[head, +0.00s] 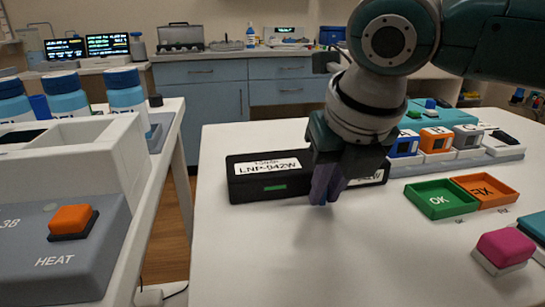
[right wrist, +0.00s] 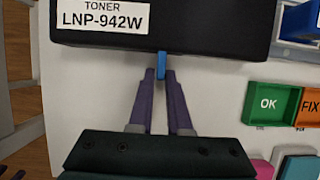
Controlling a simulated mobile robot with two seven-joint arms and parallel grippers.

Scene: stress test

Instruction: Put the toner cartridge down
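The toner cartridge (head: 276,187) is a long black box with white labels reading LNP-942W, at the white table's left-middle. It fills the top of the right wrist view (right wrist: 210,25). My right gripper (head: 325,190) reaches down in front of its middle and hides part of it. In the right wrist view the purple fingertips (right wrist: 160,76) close in on a small blue tab (right wrist: 161,64) at the cartridge's near edge. The cartridge looks level and at or very close to the tabletop; I cannot tell if it touches. My left gripper does not show in the head view.
A green OK tray (head: 438,213) and an orange FIX tray (head: 487,203) sit to the right. A pink button (head: 504,248) is at the front right. A rack with coloured blocks (head: 470,165) stands behind the trays. The white table (head: 300,262) is bare in front of the cartridge.

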